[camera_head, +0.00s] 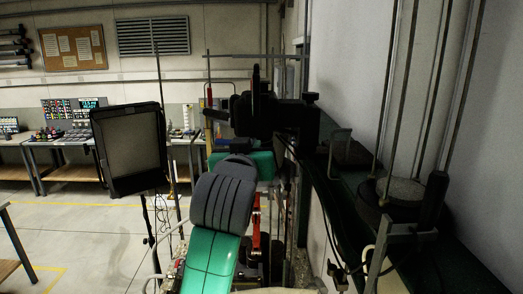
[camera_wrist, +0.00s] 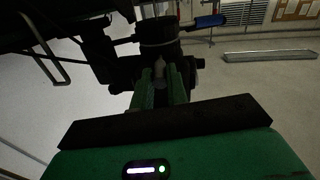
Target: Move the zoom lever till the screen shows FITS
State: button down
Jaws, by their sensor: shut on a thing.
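The dark camera (camera_head: 262,112) is mounted at the centre of the head view, beside the white wall. In the wrist view its dark lens barrel (camera_wrist: 160,40) stands straight ahead of my gripper (camera_wrist: 161,72). The two green fingers are closed around a small pale-tipped peg, which appears to be the zoom lever (camera_wrist: 160,69). The fingers hide its lower part. In the head view my arm hides most of the grip. I cannot read the word FITS on any screen in view.
A dark-framed panel (camera_head: 130,148) on a stand is left of my arm. A small display (camera_head: 89,103) with green text is at the back. Rods and a round weight-like block (camera_head: 402,190) stand at right. A blue-handled part (camera_wrist: 210,21) juts right of the barrel.

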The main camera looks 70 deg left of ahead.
jog(key=c, duration=1.4)
grip_release()
jog(key=b+v, duration=0.2)
jog(key=v, duration=0.5)
jog(key=shift+s+d, duration=0.2)
jog(key=shift+d, duration=0.15)
